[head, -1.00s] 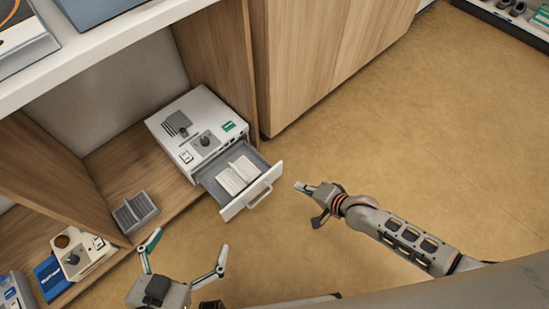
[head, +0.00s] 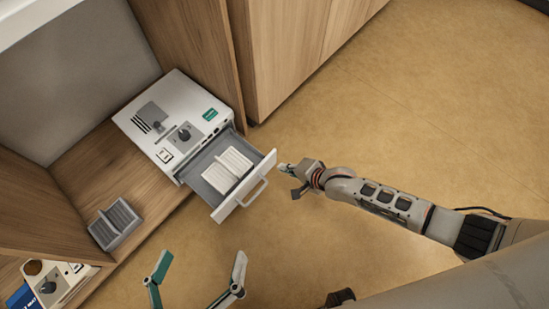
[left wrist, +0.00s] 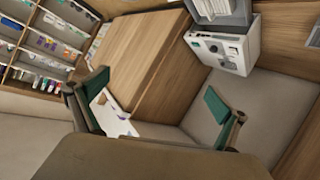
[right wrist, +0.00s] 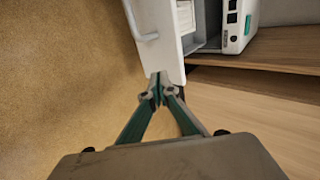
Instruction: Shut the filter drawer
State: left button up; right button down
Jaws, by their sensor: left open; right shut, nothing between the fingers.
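The filter drawer (head: 228,207) stands pulled out from the white device (head: 172,105) on the low wooden shelf. A white pleated filter (head: 228,170) lies inside it, and a bar handle is on its front. My right gripper (head: 284,169) is shut and empty, with its tips close to the right end of the drawer front. In the right wrist view its fingertips (right wrist: 161,90) are at the edge of the drawer front (right wrist: 160,45); I cannot tell whether they touch. My left gripper (head: 198,272) is open and empty, in front of the shelf; it also shows in the left wrist view (left wrist: 160,98).
A grey slotted holder (head: 115,224) sits on the shelf left of the device. Another white device (head: 50,285) is at the lower left. A wooden cabinet (head: 285,50) stands behind to the right. The floor (head: 440,120) at right is clear.

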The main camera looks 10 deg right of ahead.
aim_at(270, 159)
jog(key=shift+w+a+b, duration=0.35)
jog(key=shift+w+a, duration=0.6)
jog(key=shift+w, duration=0.3)
pick_arm(q)
jog(key=shift+s+d+f+n, duration=0.15)
jog(key=shift+s+d+n, duration=0.15)
jog(key=shift+d+n, duration=0.55)
pick_arm(e)
jog(key=shift+w+a+r, duration=0.15)
jog(key=shift+w, duration=0.25)
pick_arm(q)
jog(key=shift+a, duration=0.1)
